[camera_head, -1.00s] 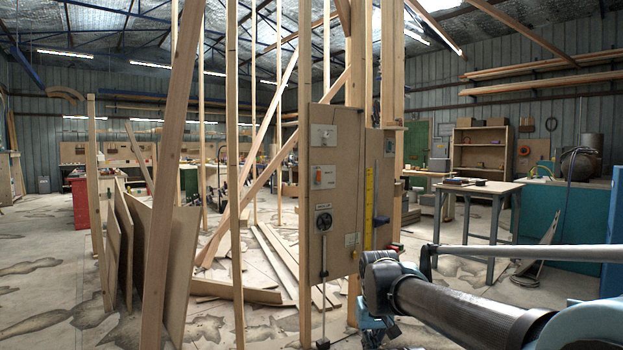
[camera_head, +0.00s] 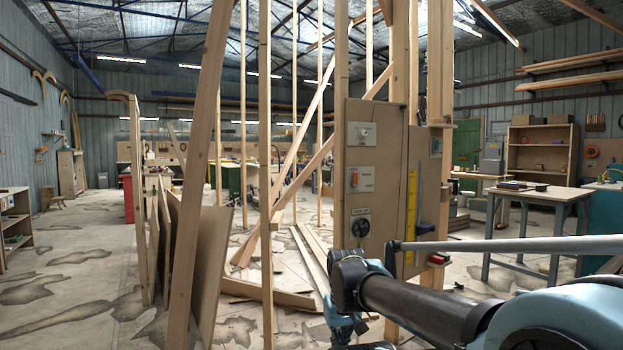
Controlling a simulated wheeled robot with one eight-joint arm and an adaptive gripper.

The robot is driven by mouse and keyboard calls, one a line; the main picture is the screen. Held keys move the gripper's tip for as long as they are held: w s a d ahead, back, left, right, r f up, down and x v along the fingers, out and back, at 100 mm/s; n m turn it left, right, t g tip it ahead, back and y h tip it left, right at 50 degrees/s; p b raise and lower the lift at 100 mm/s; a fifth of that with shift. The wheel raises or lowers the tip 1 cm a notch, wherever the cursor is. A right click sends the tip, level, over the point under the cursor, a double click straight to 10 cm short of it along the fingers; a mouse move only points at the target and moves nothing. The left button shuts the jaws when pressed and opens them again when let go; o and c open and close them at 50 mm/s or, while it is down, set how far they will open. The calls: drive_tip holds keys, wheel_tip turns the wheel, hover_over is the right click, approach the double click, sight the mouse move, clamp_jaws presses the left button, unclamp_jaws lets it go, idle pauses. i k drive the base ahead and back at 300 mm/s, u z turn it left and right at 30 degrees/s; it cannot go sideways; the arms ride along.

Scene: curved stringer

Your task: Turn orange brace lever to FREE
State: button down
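A small orange lever or switch (camera_head: 354,179) sits on a white plate with small lettering I cannot read. The plate is on a tan board (camera_head: 378,130) fixed to the upright timber frame, right of centre. Its exact setting is too small to tell. My arm reaches in from the lower right, its wrist in front of and below the board. The wrist bends down to the bottom edge; my gripper's fingers do not show. No part of my arm visibly touches the lever.
The board also carries a grey-white plate (camera_head: 362,135) and a round black dial (camera_head: 360,228). Timber posts (camera_head: 200,180) and leaning sheets (camera_head: 205,260) stand left. A worktable (camera_head: 530,192) stands right.

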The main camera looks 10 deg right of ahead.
sight(354, 184)
drive_tip(key=z, duration=0.05)
drive_tip(key=i, duration=1.1)
drive_tip(key=z, duration=0.45)
